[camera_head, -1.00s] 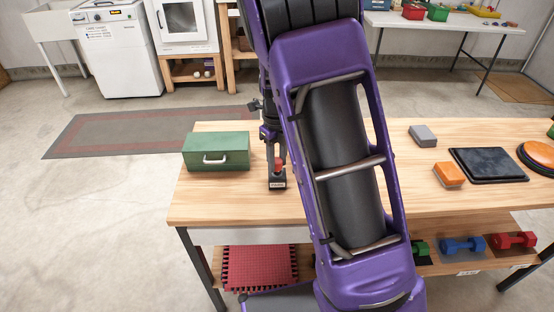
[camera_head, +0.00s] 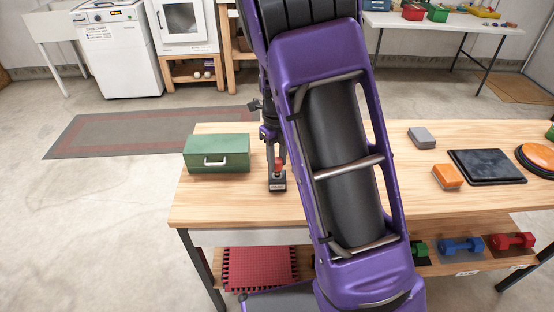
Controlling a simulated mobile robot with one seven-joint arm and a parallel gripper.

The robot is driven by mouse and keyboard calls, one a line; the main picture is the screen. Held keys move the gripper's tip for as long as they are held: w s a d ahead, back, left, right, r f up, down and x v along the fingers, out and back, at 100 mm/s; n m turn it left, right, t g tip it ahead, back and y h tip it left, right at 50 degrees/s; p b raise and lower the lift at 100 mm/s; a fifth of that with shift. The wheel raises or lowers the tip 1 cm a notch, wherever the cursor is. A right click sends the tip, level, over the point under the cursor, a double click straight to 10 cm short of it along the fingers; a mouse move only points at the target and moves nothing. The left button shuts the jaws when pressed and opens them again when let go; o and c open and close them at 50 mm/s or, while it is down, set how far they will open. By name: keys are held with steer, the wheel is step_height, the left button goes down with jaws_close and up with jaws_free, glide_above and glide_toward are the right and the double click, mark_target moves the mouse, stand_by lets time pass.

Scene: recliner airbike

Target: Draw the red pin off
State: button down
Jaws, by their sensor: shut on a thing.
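The red pin (camera_head: 279,164) shows as a small red piece above a dark block-like base (camera_head: 277,184) with a pale label. The base stands on the wooden table near its front left part. My gripper (camera_head: 278,168) is over the base, pointing down, and is shut on the red pin. My purple arm hides much of the gripper's right side and the table behind it. The pin's lower end is too small to make out, so I cannot tell whether it is clear of the base.
A green box (camera_head: 217,153) with a handle stands left of the gripper. An orange block (camera_head: 448,176), a grey block (camera_head: 422,137) and a dark square pad (camera_head: 487,166) lie on the table (camera_head: 235,207) at right. The table's front left is clear.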

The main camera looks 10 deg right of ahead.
steer(key=shift+r+p, duration=1.65)
steer(key=shift+r, duration=0.15)
